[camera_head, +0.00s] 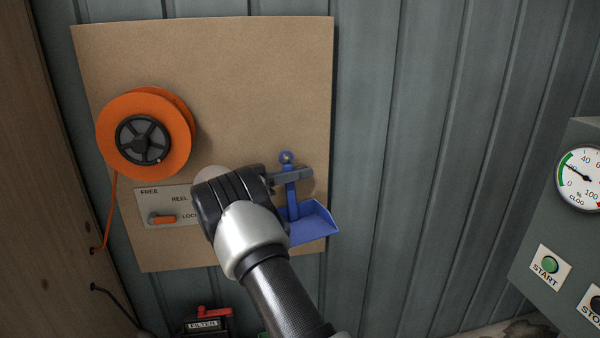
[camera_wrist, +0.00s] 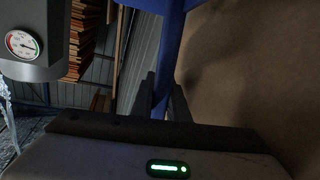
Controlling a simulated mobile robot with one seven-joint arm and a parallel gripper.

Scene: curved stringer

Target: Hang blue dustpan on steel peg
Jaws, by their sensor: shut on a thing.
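The blue dustpan (camera_head: 312,224) hangs upright in front of the brown board, pan at the bottom and handle up. Its handle ends in a round top with a hole (camera_head: 286,157), where a small light spot shows; I cannot tell whether that is the steel peg. My gripper (camera_head: 292,176) is shut on the dustpan's handle, just below the round top. In the wrist view the blue handle (camera_wrist: 166,62) stands between the fingers (camera_wrist: 163,95). The peg is not clearly seen in either view.
The brown board (camera_head: 240,70) is on a grey ribbed wall. An orange reel (camera_head: 112,128) and a lever plate (camera_head: 168,206) are left of my gripper. A grey cabinet with a gauge (camera_head: 580,178) stands at right. The wall between board and cabinet is clear.

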